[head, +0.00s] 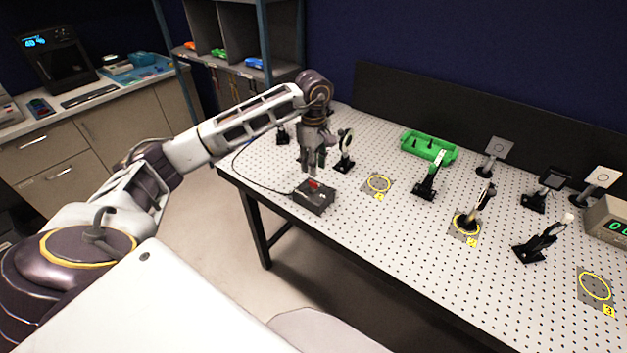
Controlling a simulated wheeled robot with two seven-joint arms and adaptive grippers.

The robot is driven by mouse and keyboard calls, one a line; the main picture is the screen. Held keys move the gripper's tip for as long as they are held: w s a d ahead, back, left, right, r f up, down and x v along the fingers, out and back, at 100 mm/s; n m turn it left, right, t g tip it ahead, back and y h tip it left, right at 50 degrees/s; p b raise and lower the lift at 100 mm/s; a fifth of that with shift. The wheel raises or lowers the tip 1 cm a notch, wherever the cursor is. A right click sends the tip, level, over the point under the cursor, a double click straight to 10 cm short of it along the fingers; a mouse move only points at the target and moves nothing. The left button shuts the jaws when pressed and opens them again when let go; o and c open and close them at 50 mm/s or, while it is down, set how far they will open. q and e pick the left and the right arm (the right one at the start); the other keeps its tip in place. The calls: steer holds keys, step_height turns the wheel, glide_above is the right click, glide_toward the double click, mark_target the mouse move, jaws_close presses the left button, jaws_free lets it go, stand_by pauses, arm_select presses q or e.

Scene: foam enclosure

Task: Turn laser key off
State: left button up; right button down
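A small dark box (314,199) with a red part (314,184) on its top sits near the left front edge of the perforated optical table (385,240). A black cable runs from it to the left. The key itself is too small to make out. My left gripper (312,172) points down just above the red part, at the box's back side. I cannot tell whether it touches the box, nor whether its fingers are apart. My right gripper is not in view.
Mounted optics stand on the table, among them a post (344,152) close to my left gripper. A green tray (429,146) lies at the back. Yellow rings (379,184) mark several spots. A display box (609,221) stands at the right edge.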

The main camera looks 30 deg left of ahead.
mark_target(313, 182)
arm_select(q)
steer(key=shift+f+p, duration=0.55)
steer(key=shift+f, duration=3.25)
steer(key=shift+c, duration=0.2)
jaws_close()
